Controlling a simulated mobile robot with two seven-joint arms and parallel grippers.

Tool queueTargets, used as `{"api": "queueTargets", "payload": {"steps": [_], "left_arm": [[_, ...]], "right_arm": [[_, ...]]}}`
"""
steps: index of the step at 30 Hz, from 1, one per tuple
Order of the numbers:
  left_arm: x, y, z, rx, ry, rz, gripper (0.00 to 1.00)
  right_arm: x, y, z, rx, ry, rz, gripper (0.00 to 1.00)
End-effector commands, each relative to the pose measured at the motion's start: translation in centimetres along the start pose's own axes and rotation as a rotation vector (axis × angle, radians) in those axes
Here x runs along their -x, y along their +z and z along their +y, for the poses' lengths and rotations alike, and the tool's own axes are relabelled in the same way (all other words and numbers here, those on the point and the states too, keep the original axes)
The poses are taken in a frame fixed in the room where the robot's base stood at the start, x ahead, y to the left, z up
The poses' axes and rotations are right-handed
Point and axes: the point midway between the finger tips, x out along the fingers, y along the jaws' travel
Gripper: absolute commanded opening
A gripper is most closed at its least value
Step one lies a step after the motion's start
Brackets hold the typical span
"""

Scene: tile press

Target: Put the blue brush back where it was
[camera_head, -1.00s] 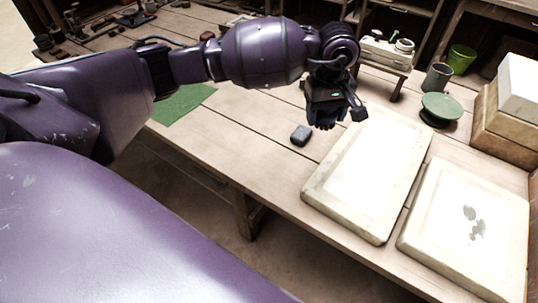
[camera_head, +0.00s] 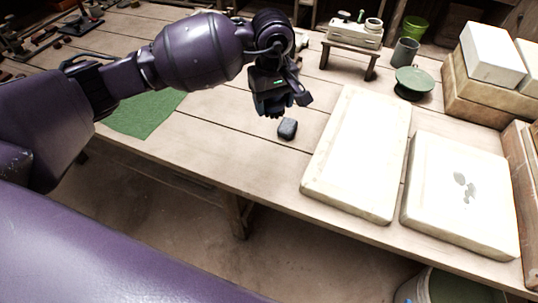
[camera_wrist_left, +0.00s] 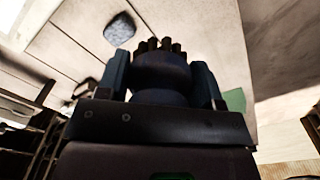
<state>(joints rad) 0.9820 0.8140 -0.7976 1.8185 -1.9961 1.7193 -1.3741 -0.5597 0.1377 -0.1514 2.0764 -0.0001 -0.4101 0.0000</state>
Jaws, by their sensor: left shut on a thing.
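My left gripper (camera_head: 272,106) is above the wooden workbench (camera_head: 215,130), just up and left of a small dark grey block in the picture. It is shut on the blue brush. In the left wrist view the dark blue brush (camera_wrist_left: 162,75) sits between the two fingers (camera_wrist_left: 163,80), with its stubby brown bristles pointing away from the gripper. In the head view the brush is hard to make out under the dark gripper. My right gripper is not in view.
The dark grey block (camera_head: 287,128) lies on the bench. Two pale slabs (camera_head: 362,150) (camera_head: 462,195) lie to the right. A green mat (camera_head: 145,113) lies left. A small stand (camera_head: 352,48) with a white tray, a grey cup (camera_head: 404,52) and a green round piece (camera_head: 413,82) stand at the back right.

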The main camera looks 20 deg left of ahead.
Motion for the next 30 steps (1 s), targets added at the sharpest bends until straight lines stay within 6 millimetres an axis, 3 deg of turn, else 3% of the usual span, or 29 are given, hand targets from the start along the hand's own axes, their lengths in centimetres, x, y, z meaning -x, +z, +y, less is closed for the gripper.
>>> {"api": "queueTargets", "payload": {"steps": [15, 19, 26, 30], "left_arm": [[-11.2, 0.1, -0.3, 0.002, -0.004, -0.006, 0.34], [-12.8, 0.2, -0.3, 0.001, -0.002, -0.005, 0.34], [-13.9, 0.1, -0.4, 0.001, -0.001, -0.002, 0.34], [-15.7, 0.2, -0.4, 0.002, -0.002, -0.005, 0.34]], "right_arm": [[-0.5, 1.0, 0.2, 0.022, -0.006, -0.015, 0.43], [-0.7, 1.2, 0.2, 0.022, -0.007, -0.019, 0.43], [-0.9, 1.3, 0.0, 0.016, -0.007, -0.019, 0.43], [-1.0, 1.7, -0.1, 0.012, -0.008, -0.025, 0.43]]}}
